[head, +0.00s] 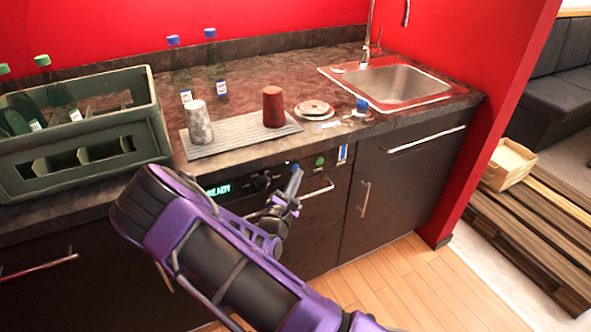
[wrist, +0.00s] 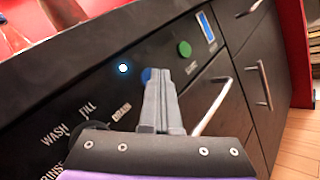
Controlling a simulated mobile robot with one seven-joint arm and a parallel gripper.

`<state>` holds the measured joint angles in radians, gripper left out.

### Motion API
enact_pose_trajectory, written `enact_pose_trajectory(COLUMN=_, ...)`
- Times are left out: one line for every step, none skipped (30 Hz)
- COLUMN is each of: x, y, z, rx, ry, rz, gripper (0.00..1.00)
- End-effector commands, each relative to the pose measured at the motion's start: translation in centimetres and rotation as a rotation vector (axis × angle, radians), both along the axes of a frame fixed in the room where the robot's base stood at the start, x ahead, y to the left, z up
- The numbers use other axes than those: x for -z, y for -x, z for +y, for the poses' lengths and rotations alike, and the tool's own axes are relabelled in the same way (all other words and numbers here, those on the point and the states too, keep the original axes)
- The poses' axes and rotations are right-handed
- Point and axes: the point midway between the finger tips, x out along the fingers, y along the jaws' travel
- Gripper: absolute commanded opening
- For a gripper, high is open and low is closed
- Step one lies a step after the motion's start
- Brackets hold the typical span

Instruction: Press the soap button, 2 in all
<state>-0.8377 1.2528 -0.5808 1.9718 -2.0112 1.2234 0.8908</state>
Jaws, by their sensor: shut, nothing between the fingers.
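A blue button (wrist: 146,75) on the dark front panel shows beside and partly behind my fingertips in the wrist view. Its label is hidden, so I cannot read whether it says soap. My gripper (wrist: 159,72) is shut and empty, with its fingertips at the blue button; I cannot tell whether they touch it. In the head view my gripper (head: 297,170) is at the panel, just left of the green button (head: 320,161). A small lamp (wrist: 123,68) glows bluish white to the left of the blue button.
The panel has a display (head: 219,190) reading READY and a dial (head: 263,182) with wash labels. Handles (wrist: 211,107) stick out below and right. Above, the counter holds a crate (head: 90,165), a grey mat (head: 225,139) with two cups, and a sink (head: 395,82).

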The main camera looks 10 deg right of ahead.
Motion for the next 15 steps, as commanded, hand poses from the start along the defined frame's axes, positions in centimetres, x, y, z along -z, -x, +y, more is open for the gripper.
enact_pose_trajectory(x=-0.1, y=0.1, z=0.0, rx=0.0, ry=0.001, rz=0.001, gripper=0.0)
enact_pose_trajectory(x=-0.1, y=0.3, z=0.0, rx=-0.001, ry=0.001, rz=0.001, gripper=0.0)
enact_pose_trajectory(x=-0.1, y=0.4, z=-0.1, rx=-0.001, ry=0.001, rz=0.001, gripper=0.0)
enact_pose_trajectory(x=-0.1, y=0.6, z=-0.1, rx=-0.001, ry=0.001, rz=0.001, gripper=0.0)
enact_pose_trajectory(x=-0.1, y=0.8, z=-0.1, rx=-0.001, ry=0.001, rz=0.001, gripper=0.0)
enact_pose_trajectory(x=-0.1, y=1.0, z=-0.2, rx=0.0, ry=0.001, rz=0.001, gripper=0.0)
enact_pose_trajectory(x=-0.1, y=1.1, z=-0.3, rx=0.0, ry=0.001, rz=0.001, gripper=0.0)
enact_pose_trajectory(x=-0.1, y=1.3, z=-0.3, rx=0.0, ry=0.001, rz=0.001, gripper=0.0)
enact_pose_trajectory(x=-0.1, y=1.4, z=-0.3, rx=0.0, ry=0.001, rz=0.001, gripper=0.0)
enact_pose_trajectory(x=-0.1, y=1.4, z=-0.3, rx=-0.001, ry=0.0, rz=0.001, gripper=0.0)
enact_pose_trajectory(x=0.0, y=1.4, z=-0.3, rx=-0.001, ry=0.0, rz=0.001, gripper=0.0)
enact_pose_trajectory(x=0.0, y=1.4, z=-0.3, rx=0.0, ry=0.0, rz=0.0, gripper=0.0)
enact_pose_trajectory(x=0.0, y=1.4, z=-0.3, rx=0.0, ry=0.0, rz=0.0, gripper=0.0)
enact_pose_trajectory(x=0.0, y=1.4, z=-0.3, rx=0.0, ry=0.0, rz=0.0, gripper=0.0)
enact_pose_trajectory(x=0.0, y=1.4, z=-0.3, rx=0.0, ry=0.0, rz=0.0, gripper=0.0)
